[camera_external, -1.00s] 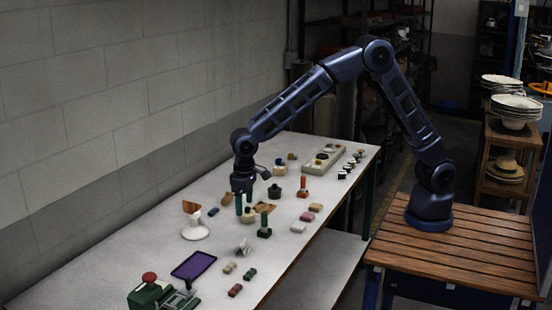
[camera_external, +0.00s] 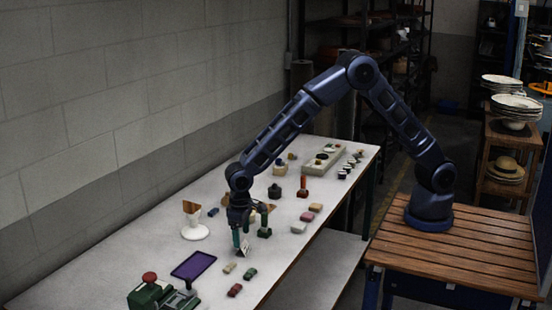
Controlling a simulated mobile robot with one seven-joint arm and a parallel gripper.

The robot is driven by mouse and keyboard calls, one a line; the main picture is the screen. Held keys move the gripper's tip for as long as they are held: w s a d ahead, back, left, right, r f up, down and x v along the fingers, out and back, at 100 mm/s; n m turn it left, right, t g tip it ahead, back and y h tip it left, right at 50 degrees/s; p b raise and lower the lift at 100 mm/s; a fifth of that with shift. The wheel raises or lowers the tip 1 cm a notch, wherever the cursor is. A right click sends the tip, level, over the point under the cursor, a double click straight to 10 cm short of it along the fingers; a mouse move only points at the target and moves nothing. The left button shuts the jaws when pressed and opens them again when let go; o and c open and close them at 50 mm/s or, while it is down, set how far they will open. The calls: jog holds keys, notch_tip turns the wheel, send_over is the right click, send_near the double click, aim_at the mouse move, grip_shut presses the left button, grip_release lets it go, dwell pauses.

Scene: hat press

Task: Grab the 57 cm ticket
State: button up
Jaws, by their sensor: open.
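A small white ticket (camera_external: 246,249) with dark marks stands tilted on the white table (camera_external: 120,275), near its middle. Its print is too small to read, so I cannot tell that it says 57 cm. My gripper (camera_external: 240,242) points down right at the ticket, with its fingers open. One finger covers the ticket's left part in this view. I cannot tell whether the fingers touch it or stand on both sides of it.
A purple tray (camera_external: 194,266) lies left of the ticket, and a green press with a red knob (camera_external: 150,278) is nearer. A white stand (camera_external: 195,231) is behind. A green stamp (camera_external: 264,228) and small coloured blocks (camera_external: 250,273) are close by.

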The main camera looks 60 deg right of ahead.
aim_at(243, 243)
jog(key=f, duration=0.4)
jog(key=shift+d+f, duration=0.15)
jog(key=shift+d, duration=0.05)
jog(key=c, duration=1)
